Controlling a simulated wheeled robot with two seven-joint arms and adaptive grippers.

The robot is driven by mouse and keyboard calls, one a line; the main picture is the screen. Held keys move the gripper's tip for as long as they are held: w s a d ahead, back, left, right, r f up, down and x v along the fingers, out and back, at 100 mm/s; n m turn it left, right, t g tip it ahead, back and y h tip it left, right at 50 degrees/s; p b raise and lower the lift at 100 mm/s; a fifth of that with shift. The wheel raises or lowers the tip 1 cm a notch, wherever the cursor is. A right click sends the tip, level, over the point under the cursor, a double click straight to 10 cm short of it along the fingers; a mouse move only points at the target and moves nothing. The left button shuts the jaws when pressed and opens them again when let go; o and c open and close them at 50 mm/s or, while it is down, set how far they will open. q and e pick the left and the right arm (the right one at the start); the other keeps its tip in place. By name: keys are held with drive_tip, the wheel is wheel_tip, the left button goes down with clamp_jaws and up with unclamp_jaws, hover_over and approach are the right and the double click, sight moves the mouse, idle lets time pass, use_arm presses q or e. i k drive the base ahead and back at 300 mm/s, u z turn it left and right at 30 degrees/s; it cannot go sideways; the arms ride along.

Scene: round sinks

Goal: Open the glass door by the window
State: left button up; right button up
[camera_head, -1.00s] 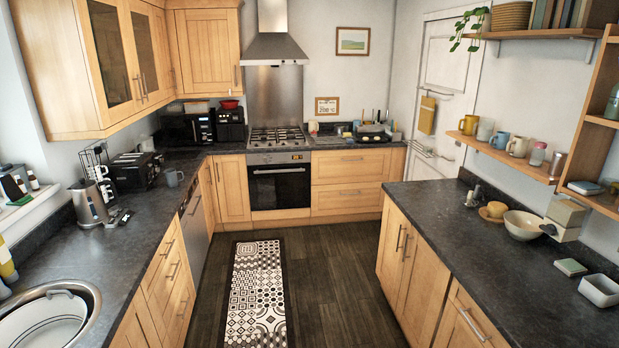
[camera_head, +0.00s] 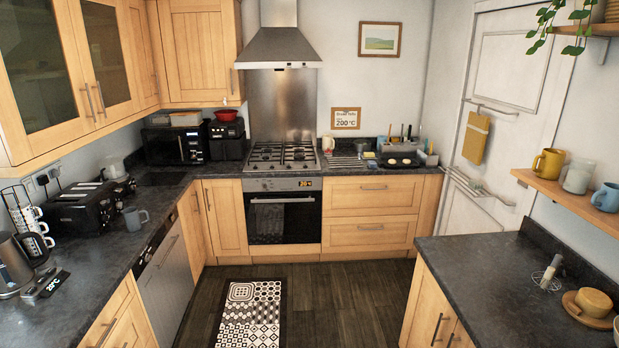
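Two glass-fronted cabinet doors show at the upper left in the head view, side by side in a light wood wall cabinet. The nearer glass door (camera_head: 38,62) is at the picture's left edge, and the farther glass door (camera_head: 106,42) is to its right. Both look shut, with upright metal handles (camera_head: 95,100) close together where they meet. The window itself is out of view. Neither of my grippers shows in the head view, so their state cannot be seen.
A dark worktop (camera_head: 105,252) runs along the left, holding a toaster (camera_head: 85,212), a kettle (camera_head: 12,262) and a mug (camera_head: 134,218). Another worktop (camera_head: 470,270) stands at the right. The dark wood floor (camera_head: 340,300) between them is clear except for a patterned mat (camera_head: 250,312).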

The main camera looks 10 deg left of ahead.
sight(21, 147)
drive_tip(key=u, duration=0.25)
drive_tip(key=i, duration=1.95)
drive_tip(key=u, duration=1.35)
drive_tip(key=i, duration=1.8)
drive_tip(key=u, duration=0.95)
